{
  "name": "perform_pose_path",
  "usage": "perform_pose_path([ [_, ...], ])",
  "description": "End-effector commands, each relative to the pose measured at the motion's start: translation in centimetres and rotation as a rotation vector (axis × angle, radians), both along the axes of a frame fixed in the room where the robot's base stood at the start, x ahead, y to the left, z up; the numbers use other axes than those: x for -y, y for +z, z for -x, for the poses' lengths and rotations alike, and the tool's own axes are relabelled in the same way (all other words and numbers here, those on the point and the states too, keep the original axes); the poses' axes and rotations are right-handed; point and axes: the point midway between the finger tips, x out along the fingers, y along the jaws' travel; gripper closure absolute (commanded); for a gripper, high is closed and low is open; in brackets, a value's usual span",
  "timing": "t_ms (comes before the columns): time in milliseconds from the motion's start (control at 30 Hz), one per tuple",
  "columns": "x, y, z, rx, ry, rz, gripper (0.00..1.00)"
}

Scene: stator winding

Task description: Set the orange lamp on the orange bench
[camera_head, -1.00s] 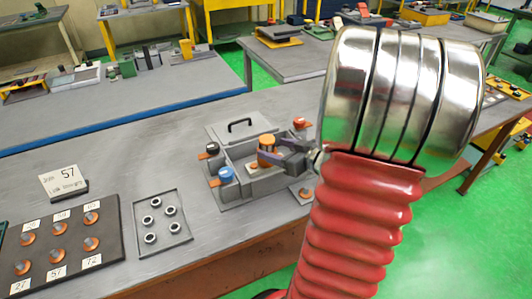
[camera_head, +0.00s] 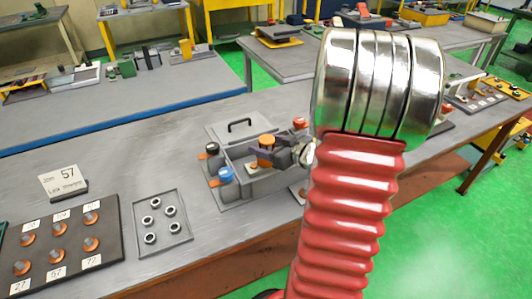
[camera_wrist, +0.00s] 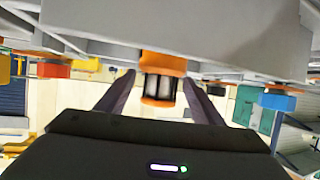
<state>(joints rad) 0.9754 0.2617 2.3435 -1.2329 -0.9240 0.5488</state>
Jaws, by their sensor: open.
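The orange lamp (camera_head: 266,141) has an orange cap and stands at the grey open box, between the blue-capped and red-capped pieces. In the wrist view the lamp (camera_wrist: 160,88) shows a dark ribbed body between orange ends. My gripper (camera_head: 268,155) is open, with its dark fingers at the lamp. In the wrist view my gripper (camera_wrist: 160,80) has one finger on each side of the lamp, with gaps visible. The near bench (camera_head: 190,262) has an orange-brown front edge; I cannot tell if it is the orange bench.
The grey box (camera_head: 240,196) has a handled lid (camera_head: 238,127) behind it. Blue (camera_head: 226,173), black (camera_head: 212,150) and red (camera_head: 299,122) capped pieces stand around it. A ring tray (camera_head: 162,221) and a numbered board (camera_head: 68,240) lie left. My arm hides the bench on the right.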

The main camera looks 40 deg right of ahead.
Motion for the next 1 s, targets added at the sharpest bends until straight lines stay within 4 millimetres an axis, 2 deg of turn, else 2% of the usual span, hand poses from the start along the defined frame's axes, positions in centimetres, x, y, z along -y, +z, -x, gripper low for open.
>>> perform_pose_path([
  [267, 0.00, 0.01, 0.02, 0.000, 0.000, 0.000, 0.39],
  [900, 0.04, 0.02, 0.04, 0.000, -0.001, 0.000, 0.84],
  [1000, 0.04, -0.01, 0.05, -0.001, -0.001, 0.000, 0.86],
])
